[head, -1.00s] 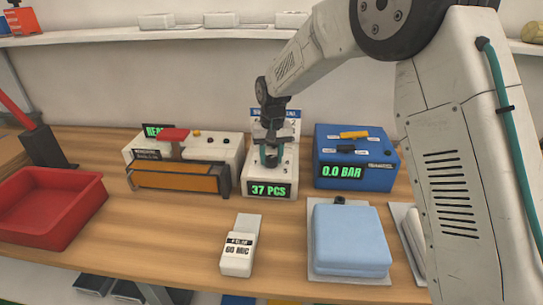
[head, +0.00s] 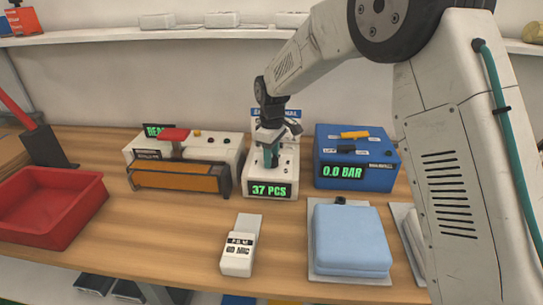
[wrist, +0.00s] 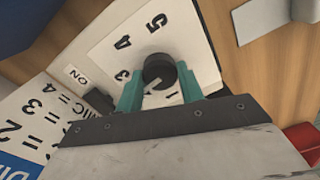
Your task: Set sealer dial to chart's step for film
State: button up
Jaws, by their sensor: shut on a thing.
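My gripper (wrist: 159,82) is shut on a black dial (wrist: 160,66), one teal finger on each side. The dial's white pointer line slants to the lower left in the wrist view. Printed numbers 5, 4, 3 and 1 show around it; the spot between 3 and 1 is behind a finger. In the head view my gripper (head: 270,150) stands over the white unit (head: 256,176) reading 37 PCS. The chart (wrist: 32,117) has MIC rows ending in 4, 3 and 2, partly cut off. The film block (head: 238,255) is labelled 60 MIC.
A white machine (head: 222,148) with an orange bar stands left of the unit. A blue box (head: 330,150) reading 0.0 BAR stands right. A red tray (head: 50,232) is at far left, and a light blue pad (head: 350,238) lies front right. The table between has free room.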

jog(key=shift+n, duration=2.1)
jog(key=o, duration=1)
jog(key=shift+r, duration=0.15)
notch_tip(320, 180, up, 8)
jog(key=shift+w+f, duration=0.1)
jog(key=shift+f, duration=0.1)
